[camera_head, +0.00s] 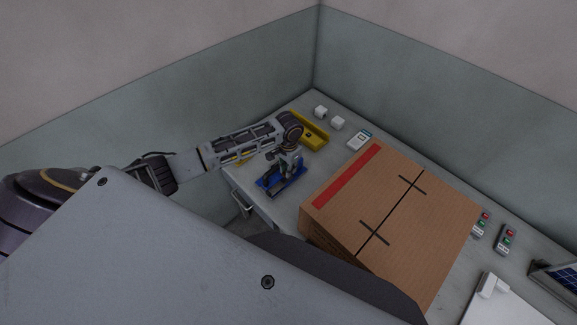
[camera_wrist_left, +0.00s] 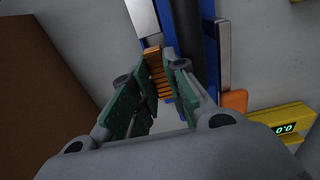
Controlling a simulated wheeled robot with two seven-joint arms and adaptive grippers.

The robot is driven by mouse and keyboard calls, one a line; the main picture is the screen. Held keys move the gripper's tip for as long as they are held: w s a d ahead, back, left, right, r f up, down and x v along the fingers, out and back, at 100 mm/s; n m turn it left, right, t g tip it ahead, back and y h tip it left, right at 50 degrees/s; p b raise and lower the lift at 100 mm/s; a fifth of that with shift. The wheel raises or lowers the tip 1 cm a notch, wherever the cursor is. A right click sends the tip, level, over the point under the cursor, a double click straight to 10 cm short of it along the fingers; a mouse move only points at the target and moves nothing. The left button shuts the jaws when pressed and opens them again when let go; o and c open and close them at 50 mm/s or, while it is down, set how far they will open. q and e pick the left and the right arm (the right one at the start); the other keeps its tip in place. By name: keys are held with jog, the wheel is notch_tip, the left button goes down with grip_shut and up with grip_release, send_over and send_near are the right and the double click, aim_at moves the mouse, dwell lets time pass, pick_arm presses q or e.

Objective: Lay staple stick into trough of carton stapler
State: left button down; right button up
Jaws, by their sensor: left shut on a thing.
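The carton stapler (camera_head: 282,183) is blue and dark and stands on the bench, left of the cardboard box, partly hidden under my left gripper (camera_head: 288,158). In the left wrist view, its blue and silver body (camera_wrist_left: 208,40) runs beside and beyond the fingertips, with a dark bar along it. My left gripper (camera_wrist_left: 160,62), with green finger pads, is shut on a copper-coloured staple stick (camera_wrist_left: 159,76). The stick's tip lies close to the stapler's edge; I cannot tell whether it touches the trough. My right gripper is not in view.
A large cardboard box (camera_head: 390,215) with a red stripe stands right of the stapler. White blocks (camera_head: 337,123), a small white meter (camera_head: 360,139) and button boxes (camera_head: 505,239) stand around the bench.

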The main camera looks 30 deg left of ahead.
pick_arm(q)
jog(key=shift+f+b, duration=0.35)
jog(key=shift+f, duration=1.45)
jog(key=shift+p, duration=0.75)
dwell(0.7)
jog(key=c, duration=1.3)
grip_release()
jog(key=shift+r, duration=0.15)
jog(key=shift+r, duration=3.4)
